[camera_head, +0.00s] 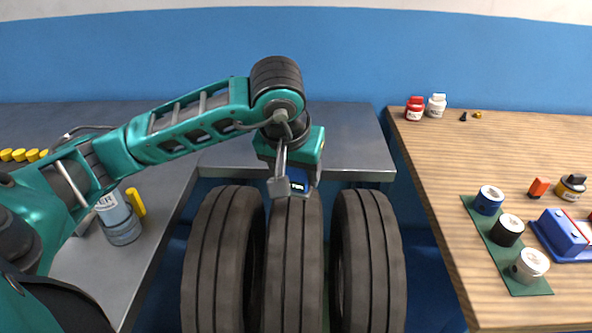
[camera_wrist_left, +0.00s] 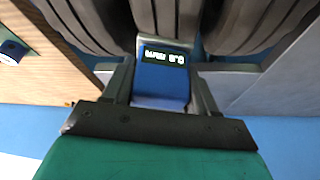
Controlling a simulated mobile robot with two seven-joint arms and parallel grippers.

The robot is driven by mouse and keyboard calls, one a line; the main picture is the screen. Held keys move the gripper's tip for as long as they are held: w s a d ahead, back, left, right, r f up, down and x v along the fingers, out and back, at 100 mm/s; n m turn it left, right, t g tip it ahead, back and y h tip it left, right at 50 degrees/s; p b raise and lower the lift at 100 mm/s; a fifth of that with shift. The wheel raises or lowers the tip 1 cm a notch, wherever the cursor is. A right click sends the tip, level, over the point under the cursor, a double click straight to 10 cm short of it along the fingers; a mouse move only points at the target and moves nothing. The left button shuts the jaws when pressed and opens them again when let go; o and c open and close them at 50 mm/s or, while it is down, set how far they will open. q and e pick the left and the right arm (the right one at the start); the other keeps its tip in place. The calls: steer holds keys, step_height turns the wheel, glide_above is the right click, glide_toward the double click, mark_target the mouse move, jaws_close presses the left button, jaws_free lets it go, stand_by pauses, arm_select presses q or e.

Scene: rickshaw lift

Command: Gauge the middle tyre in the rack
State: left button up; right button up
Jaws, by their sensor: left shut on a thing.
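Three dark tyres stand upright side by side: a left tyre (camera_head: 222,262), the middle tyre (camera_head: 295,265) and a right tyre (camera_head: 368,262). The rack under them is hidden. My left gripper (camera_head: 290,186) is over the top of the middle tyre, shut on a blue gauge (camera_head: 298,183). In the left wrist view the gauge (camera_wrist_left: 162,82) sits between both fingers, with a small lit display too blurred to read surely. Its far end is at the middle tyre's tread (camera_wrist_left: 165,14); I cannot tell whether it touches. My right gripper is out of view.

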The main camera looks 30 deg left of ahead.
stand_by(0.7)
arm_select(q)
steer(key=s+d+f+m+h, duration=0.1)
steer(key=d+f+m, duration=0.25)
steer(key=d, duration=0.35)
steer(key=s+d+r+n+g+h, duration=0.2)
steer(key=s+d+r+n, duration=0.15)
steer(key=d+n, duration=0.5)
steer(key=s+d+r+n+g, duration=0.1)
steer(key=s+r+n+g, duration=0.2)
steer(key=n, duration=1.4)
steer(key=s+d+r+n+g, duration=0.1)
steer(key=s+r+n+g, duration=0.2)
steer(key=s+r+n, duration=0.6)
steer(key=n, duration=0.8)
steer(key=shift+d+r+h, duration=0.3)
steer(key=shift+r+h, duration=0.1)
steer(key=shift+s, duration=0.1)
